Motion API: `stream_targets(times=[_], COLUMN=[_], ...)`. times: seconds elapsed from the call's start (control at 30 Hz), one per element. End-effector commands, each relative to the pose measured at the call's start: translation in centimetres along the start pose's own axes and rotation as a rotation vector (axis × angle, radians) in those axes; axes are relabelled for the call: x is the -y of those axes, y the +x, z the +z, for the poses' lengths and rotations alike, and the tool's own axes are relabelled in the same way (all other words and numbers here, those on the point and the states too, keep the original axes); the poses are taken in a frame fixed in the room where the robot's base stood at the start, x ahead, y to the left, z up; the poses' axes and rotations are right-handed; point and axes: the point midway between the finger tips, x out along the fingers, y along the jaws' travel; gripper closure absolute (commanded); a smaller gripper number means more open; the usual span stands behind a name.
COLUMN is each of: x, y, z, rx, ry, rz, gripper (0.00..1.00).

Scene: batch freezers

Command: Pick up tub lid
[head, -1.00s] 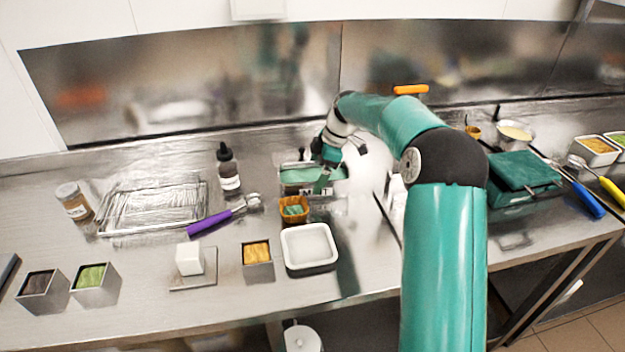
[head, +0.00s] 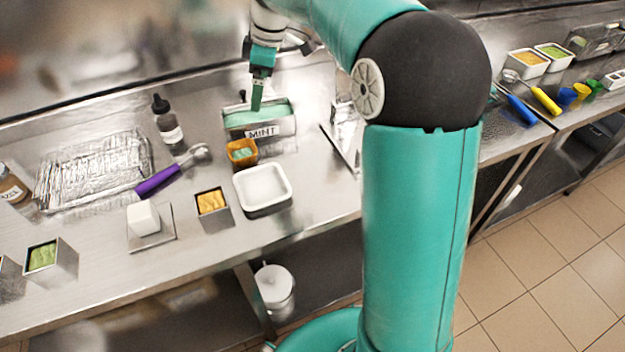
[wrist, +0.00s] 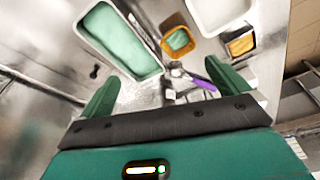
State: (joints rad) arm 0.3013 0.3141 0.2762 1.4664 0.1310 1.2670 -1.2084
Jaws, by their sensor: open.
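My gripper (head: 257,98) hangs above the mint tub (head: 271,130), a metal pan of pale green ice cream labelled MINT. In the wrist view, my gripper (wrist: 167,92) has its two green fingers spread apart with nothing between them. The mint tub (wrist: 120,40) shows uncovered at the upper left there, beyond the left finger. No tub lid can be made out for certain. A flat shiny metal piece (head: 341,147) lies right of the mint tub, partly hidden by my arm, and I cannot tell whether it is the lid.
A small orange cup (head: 241,153), a white tray (head: 263,188) and a purple-handled scoop (head: 172,174) stand close to the mint tub. The foil-like tray (head: 95,170) lies farther left. Bare counter lies between several of these.

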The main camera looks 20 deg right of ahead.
Motion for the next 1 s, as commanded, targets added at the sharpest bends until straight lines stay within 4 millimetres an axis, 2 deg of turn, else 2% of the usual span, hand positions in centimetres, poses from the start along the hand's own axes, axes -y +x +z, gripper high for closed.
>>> stream_targets(times=[0.03,0.2,0.5,0.77,1.0], x=[1.5,6.1,14.2,20.8,26.0], y=[-0.9,-2.8,-4.8,-4.7,-2.9], z=[0.0,0.9,3.9,7.6,11.0], rx=[0.014,0.042,0.025,-0.055,-0.165], ry=[0.037,0.199,0.491,0.747,0.966], rz=[0.024,0.102,0.240,0.335,0.382], gripper=[0.00,0.00,0.00,0.00,0.00])
